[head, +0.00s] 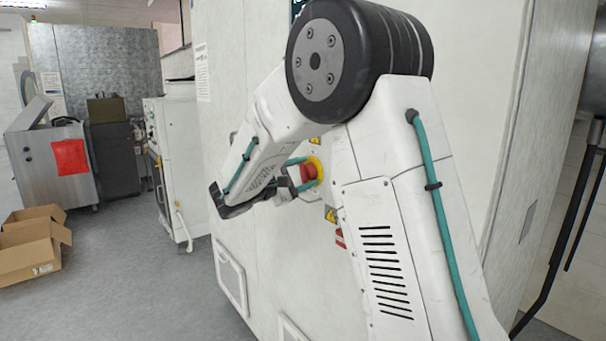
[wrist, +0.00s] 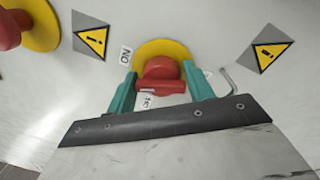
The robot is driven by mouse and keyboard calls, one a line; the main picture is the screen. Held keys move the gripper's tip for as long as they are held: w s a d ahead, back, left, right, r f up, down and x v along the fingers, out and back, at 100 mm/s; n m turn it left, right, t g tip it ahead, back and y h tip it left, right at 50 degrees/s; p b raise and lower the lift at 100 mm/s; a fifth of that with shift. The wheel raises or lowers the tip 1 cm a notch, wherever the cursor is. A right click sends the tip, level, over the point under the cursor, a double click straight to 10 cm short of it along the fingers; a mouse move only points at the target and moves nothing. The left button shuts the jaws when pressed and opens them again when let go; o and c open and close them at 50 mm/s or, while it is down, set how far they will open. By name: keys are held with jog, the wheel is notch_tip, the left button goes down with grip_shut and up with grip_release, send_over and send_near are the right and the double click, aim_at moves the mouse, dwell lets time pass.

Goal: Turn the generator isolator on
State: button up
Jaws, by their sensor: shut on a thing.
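A red rotary isolator handle (wrist: 161,70) on a round yellow plate (wrist: 152,46) is fixed to the white cabinet face. It also shows in the head view (head: 309,172), partly behind my arm. My gripper (wrist: 160,80) has its two teal fingers on either side of the red handle, shut on it; it also shows in the head view (head: 302,174). An ON label (wrist: 126,56) is at the plate's left. Another small label (wrist: 147,101), apparently OFF, is below the handle, partly covered. I cannot tell exactly which mark the handle points to.
A second red knob on yellow (wrist: 12,30) is at the wrist view's upper left. Warning signs (wrist: 92,38) flank the handle. A bent metal hook or rod (wrist: 238,82) is close right. An open cardboard box (head: 30,250) is on the floor at left; floor between is clear.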

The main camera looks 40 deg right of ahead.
jog(key=shift+s+f+m+g, duration=0.1)
jog(key=shift+f+m+g, duration=0.1)
jog(key=shift+m, duration=1.05)
jog(key=shift+s+f+m+g, duration=0.1)
jog(key=shift+f+m+g, duration=0.1)
jog(key=shift+m, duration=1.05)
jog(key=shift+w, duration=0.1)
jog(key=o, duration=0.8)
jog(key=shift+c, duration=0.2)
jog(key=shift+r, duration=0.1)
jog(key=shift+a, duration=0.15)
jog(key=a, duration=0.7)
jog(key=shift+a+f, duration=0.2)
jog(key=shift+f, duration=0.1)
